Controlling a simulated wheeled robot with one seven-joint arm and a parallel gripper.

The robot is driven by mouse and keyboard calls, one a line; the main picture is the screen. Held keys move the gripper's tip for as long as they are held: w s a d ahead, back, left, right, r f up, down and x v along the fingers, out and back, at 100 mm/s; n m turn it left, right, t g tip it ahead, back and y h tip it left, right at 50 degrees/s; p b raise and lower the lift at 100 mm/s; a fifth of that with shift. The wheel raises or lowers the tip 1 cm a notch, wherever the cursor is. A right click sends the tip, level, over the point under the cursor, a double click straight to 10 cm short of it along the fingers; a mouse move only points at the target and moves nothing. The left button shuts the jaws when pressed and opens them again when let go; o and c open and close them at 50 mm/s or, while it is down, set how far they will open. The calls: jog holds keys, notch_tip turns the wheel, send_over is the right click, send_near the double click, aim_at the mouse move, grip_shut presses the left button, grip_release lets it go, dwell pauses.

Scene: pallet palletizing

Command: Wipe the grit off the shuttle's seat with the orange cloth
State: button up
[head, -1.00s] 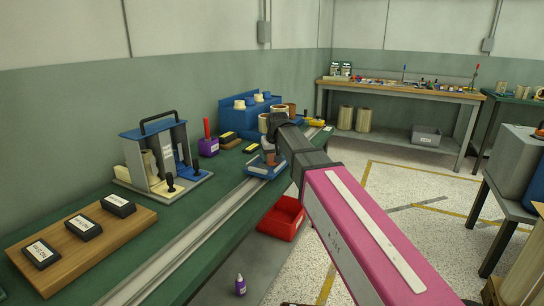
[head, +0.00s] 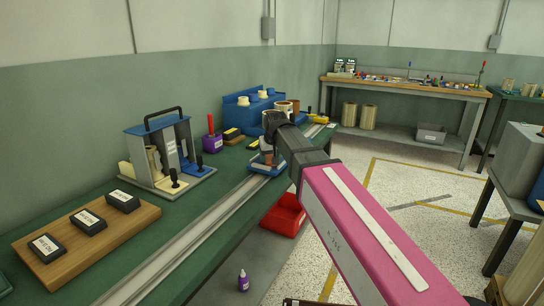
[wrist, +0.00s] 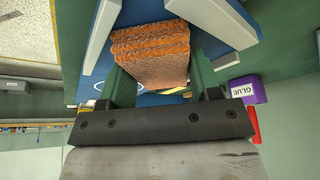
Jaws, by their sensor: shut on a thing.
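The orange cloth (wrist: 150,50), a folded, ridged pad, is between the two green fingers of my gripper (wrist: 160,72) in the wrist view. My gripper is shut on it. The blue shuttle (wrist: 165,15) lies beyond the cloth, with pale grey walls on both sides. In the head view the shuttle (head: 258,165) sits on the bench rail, and my gripper (head: 267,150) points down over it. A small orange-brown part of the cloth shows there. The cloth and gripper cover much of the seat. I cannot make out grit, or whether the cloth touches the seat.
A purple glue holder (head: 211,143) with a red top stands left of the shuttle. A blue block (head: 240,115) with pale cups stands behind it. A grey-and-blue rack (head: 165,155) and a wooden board (head: 85,228) with black boxes are nearer. A red bin (head: 285,214) is below.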

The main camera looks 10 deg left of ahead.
jog(key=shift+w+d, duration=0.15)
jog(key=shift+w, duration=1.05)
jog(key=shift+w+d, duration=0.1)
jog(key=shift+w, duration=1.05)
jog(key=shift+s+a, duration=0.25)
jog(key=shift+s, duration=0.55)
jog(key=shift+s+a, duration=0.25)
jog(key=shift+s, duration=0.5)
jog(key=shift+s+a, duration=0.25)
jog(key=shift+s, duration=0.55)
jog(key=shift+w+d, duration=0.45)
jog(key=shift+w, duration=0.3)
jog(key=shift+w+d, duration=0.4)
jog(key=shift+w, duration=0.3)
jog(key=shift+w+d, duration=0.45)
jog(key=shift+w, duration=0.3)
jog(key=shift+s+a, duration=0.25)
jog(key=shift+s, duration=0.4)
jog(key=shift+s+a, duration=0.2)
jog(key=shift+s, duration=0.4)
jog(key=shift+s+a, duration=0.2)
jog(key=shift+s, duration=0.35)
jog(key=shift+s+a, duration=0.2)
jog(key=shift+s, duration=0.35)
jog(key=shift+r, duration=3.5)
